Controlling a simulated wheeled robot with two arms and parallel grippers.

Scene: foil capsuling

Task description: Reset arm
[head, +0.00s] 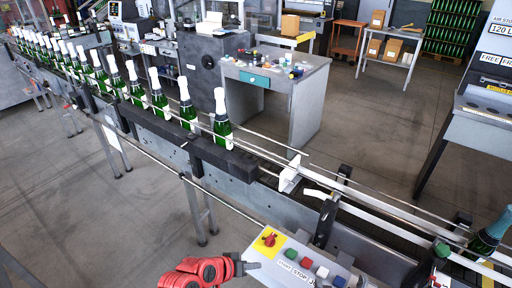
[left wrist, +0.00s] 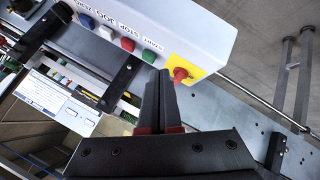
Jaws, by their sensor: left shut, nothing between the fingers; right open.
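My left gripper (head: 238,265) comes in at the bottom of the head view, its red wrist to the left of the control box (head: 315,268). In the left wrist view its two dark fingers (left wrist: 165,80) are together with nothing between them. The tips appear close to the box's red emergency knob (left wrist: 180,74) on a yellow plate; I cannot tell whether they touch the box. The knob also shows in the head view (head: 269,240). Green, red, blue and white buttons sit beside it. I do not see my right gripper.
A conveyor (head: 240,165) runs diagonally across, with a row of green bottles with white tops (head: 222,120). Behind are a grey workbench (head: 305,88) and a machine (head: 485,125) at right. Open floor lies at lower left.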

